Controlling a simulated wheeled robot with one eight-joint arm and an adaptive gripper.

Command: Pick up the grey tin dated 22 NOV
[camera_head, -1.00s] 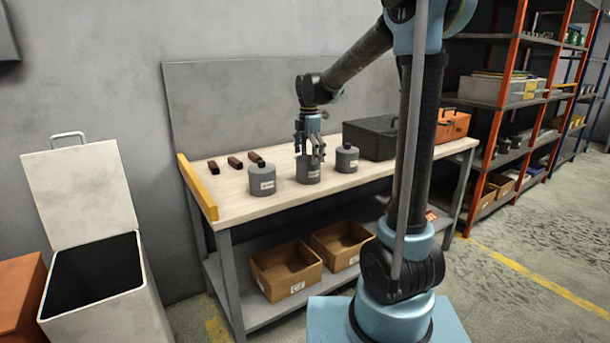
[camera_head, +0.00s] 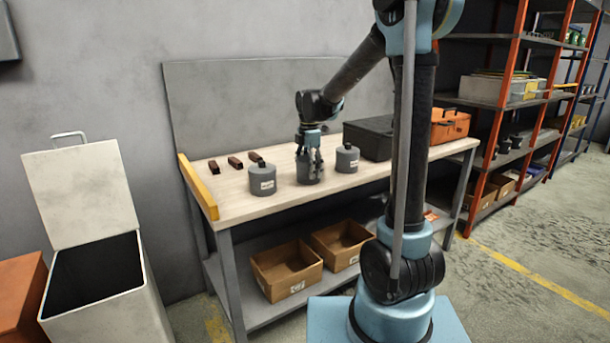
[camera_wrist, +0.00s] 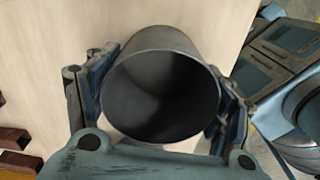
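Three grey tins with pale labels stand on the workbench (camera_head: 235,208): a left tin (camera_head: 262,180), a middle tin (camera_head: 309,178) and a right tin (camera_head: 347,159). The label dates are too small to read, so I cannot tell which says 22 NOV. My gripper (camera_head: 309,170) is lowered over the middle tin, its fingers on either side of it. In the wrist view that tin (camera_wrist: 160,85) shows a round rim and a dark hollow inside. My gripper (camera_wrist: 160,95) flanks it closely; I cannot tell whether both fingers press on it.
Several dark red-brown blocks (camera_head: 235,162) lie behind the left tin. A black case (camera_head: 370,138) stands right of the tins. A yellow strip (camera_head: 198,187) edges the bench's left end. An open white bin (camera_head: 95,275) stands left; cardboard boxes (camera_head: 287,270) sit on the lower shelf.

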